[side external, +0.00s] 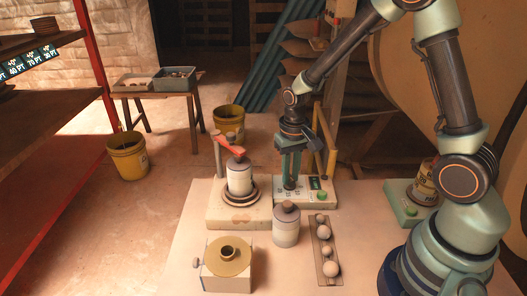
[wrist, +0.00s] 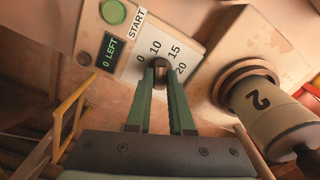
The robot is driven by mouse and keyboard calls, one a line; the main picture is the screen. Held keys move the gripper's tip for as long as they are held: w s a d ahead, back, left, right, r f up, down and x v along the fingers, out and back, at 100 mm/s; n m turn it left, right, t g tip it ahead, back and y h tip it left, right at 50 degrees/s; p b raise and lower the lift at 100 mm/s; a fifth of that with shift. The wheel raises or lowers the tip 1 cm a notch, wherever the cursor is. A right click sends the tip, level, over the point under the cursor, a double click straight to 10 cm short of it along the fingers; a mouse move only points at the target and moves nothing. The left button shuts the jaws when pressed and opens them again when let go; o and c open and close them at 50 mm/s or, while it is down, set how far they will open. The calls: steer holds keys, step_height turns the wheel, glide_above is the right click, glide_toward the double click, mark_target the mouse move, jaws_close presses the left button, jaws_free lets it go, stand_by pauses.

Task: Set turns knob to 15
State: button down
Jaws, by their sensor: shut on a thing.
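The turns knob (wrist: 160,63) is a small dark knob on a pale control panel (wrist: 205,62), with 0, 10, 15 and 20 printed around it. My gripper (wrist: 160,72) points down at the panel, with its two green fingers shut on the knob from both sides. The fingers cover much of the knob, and I cannot tell which number it points to. A small display (wrist: 110,52) reads "0 LEFT", and a green START button (wrist: 114,12) is beside it. In the side view my gripper (side external: 291,186) stands upright over the control box (side external: 320,203); the knob is hidden there.
A press with a white canister (side external: 239,180) and red handle (side external: 229,145) stands left of the box. In front are another canister (side external: 286,228), a tray of balls (side external: 326,274) and a brass-topped block (side external: 228,277).

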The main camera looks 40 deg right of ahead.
steer(key=m, duration=0.6)
steer(key=shift+m, duration=0.4)
stand_by(0.3)
steer(key=c, duration=0.8)
jaws_free()
steer(key=shift+r, duration=0.1)
step_height(320, 180, up, 12)
